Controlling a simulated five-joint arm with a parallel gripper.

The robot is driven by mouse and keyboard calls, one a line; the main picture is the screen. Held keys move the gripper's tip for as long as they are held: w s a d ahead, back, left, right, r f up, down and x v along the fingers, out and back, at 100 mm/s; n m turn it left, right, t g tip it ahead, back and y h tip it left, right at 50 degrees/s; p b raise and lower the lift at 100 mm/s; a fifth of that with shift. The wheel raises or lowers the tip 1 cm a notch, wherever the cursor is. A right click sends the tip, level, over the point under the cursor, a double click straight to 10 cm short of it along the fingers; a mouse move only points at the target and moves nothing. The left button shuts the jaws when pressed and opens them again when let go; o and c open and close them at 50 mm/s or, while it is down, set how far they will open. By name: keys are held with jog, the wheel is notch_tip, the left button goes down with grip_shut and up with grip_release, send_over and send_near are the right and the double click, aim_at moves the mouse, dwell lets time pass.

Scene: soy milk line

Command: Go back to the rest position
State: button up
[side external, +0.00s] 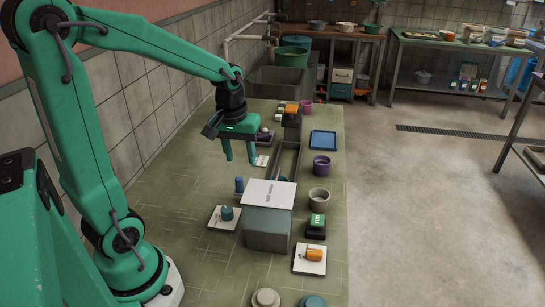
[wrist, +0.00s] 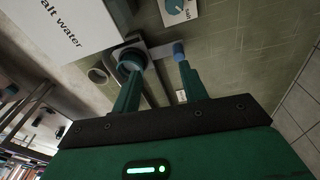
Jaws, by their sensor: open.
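My gripper (side external: 240,156) hangs from the arm above the green bench, fingers pointing down, parted and with nothing held between them. In the wrist view my gripper (wrist: 158,75) also shows two separate green fingers. A grey box with a white top (side external: 268,193) stands in front of it; the wrist view shows "salt water" lettering on a white panel (wrist: 62,28). A small blue piece (side external: 239,185) stands left of the box, and it shows near one fingertip in the wrist view (wrist: 179,50). I cannot tell whether they touch there.
A teal piece (side external: 227,213) and an orange piece (side external: 314,255) rest on white cards. A green box (side external: 316,224), grey pot (side external: 319,196), purple pot (side external: 321,166) and blue tray (side external: 323,140) line the right side. A tiled wall (side external: 140,105) borders the left.

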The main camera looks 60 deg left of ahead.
jog(key=s+d+r+m+t, duration=0.4)
jog(key=s+d+r+m, duration=0.3)
jog(key=s+d+m, duration=0.1)
jog(key=shift+s+d+r, duration=0.2)
jog(key=shift+s+d, duration=0.45)
jog(key=shift+d, duration=0.5)
